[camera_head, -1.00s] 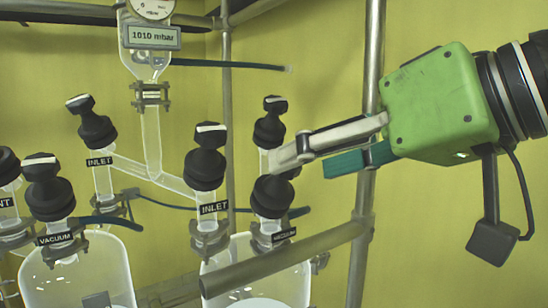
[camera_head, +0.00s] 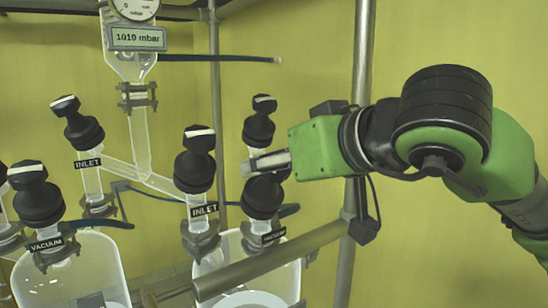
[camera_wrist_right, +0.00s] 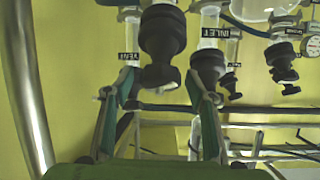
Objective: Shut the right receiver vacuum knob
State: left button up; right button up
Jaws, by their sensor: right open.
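The right receiver vacuum knob (camera_head: 263,197) is black and ribbed, above a small VACUUM label on the right glass receiver (camera_head: 235,258). My right gripper (camera_head: 262,163) comes in from the right and covers the knob's top handle in the head view. In the right wrist view the large knob (camera_wrist_right: 162,35) shows upside down, its narrow handle between the two open fingers of my right gripper (camera_wrist_right: 152,88). Gaps show on both sides, and I see no clear contact. The handle's exact angle is hard to tell. My left gripper is not in view.
The INLET knob (camera_head: 195,160) stands close to the left; another black knob (camera_head: 259,122) stands just behind. A metal bar (camera_head: 270,262) crosses in front of the receiver, and a vertical pole (camera_head: 362,60) rises near my right arm. A pressure gauge display (camera_head: 138,38) is upper left.

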jog(key=shift+w+a+f, duration=0.15)
jog(key=shift+w+a, duration=0.1)
jog(key=shift+w, duration=0.05)
jog(key=c, duration=1.1)
